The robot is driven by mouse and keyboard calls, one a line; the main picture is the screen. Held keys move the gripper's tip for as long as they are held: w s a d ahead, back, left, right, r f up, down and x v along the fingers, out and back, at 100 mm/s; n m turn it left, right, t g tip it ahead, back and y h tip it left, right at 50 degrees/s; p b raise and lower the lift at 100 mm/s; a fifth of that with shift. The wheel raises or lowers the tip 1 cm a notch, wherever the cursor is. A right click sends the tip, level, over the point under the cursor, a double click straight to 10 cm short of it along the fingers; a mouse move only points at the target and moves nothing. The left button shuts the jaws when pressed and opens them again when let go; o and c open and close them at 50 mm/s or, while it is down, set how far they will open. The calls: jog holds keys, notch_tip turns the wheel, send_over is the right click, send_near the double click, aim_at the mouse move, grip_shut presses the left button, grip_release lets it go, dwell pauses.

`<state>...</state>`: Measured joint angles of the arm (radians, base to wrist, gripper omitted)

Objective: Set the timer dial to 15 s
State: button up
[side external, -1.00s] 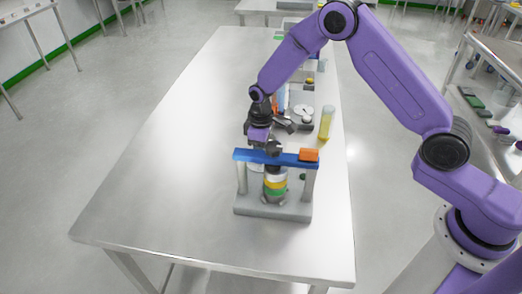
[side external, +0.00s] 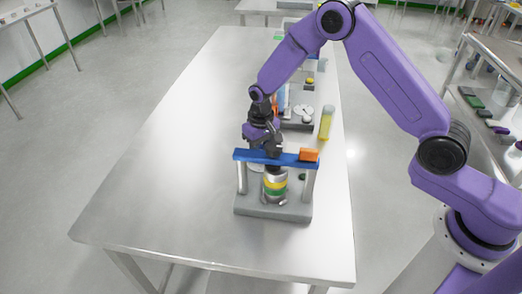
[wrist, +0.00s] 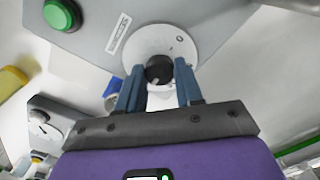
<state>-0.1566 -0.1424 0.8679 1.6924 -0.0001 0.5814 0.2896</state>
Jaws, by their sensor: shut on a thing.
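The timer dial has a black knob (wrist: 160,66) at the middle of a round white plate (wrist: 184,43) with small markings, too small to read. The plate sits on a grey panel with a printed label. My gripper (wrist: 159,74) has its two blue fingers on either side of the knob, shut on it. A pale mark shows on the knob, but I cannot read its setting. In the side view my gripper (side external: 271,150) points down behind the blue crossbar (side external: 285,159) of the press-like device, and the knob is hidden there.
A green button (wrist: 62,14) sits on the same panel. A yellow cylinder (side external: 326,122) stands behind. The table's left side is clear.

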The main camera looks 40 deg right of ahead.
dwell(0.5)
jog(key=o, duration=1)
jog(key=shift+o, duration=0.2)
notch_tip(320, 180, up, 18)
jog(key=shift+f, duration=0.25)
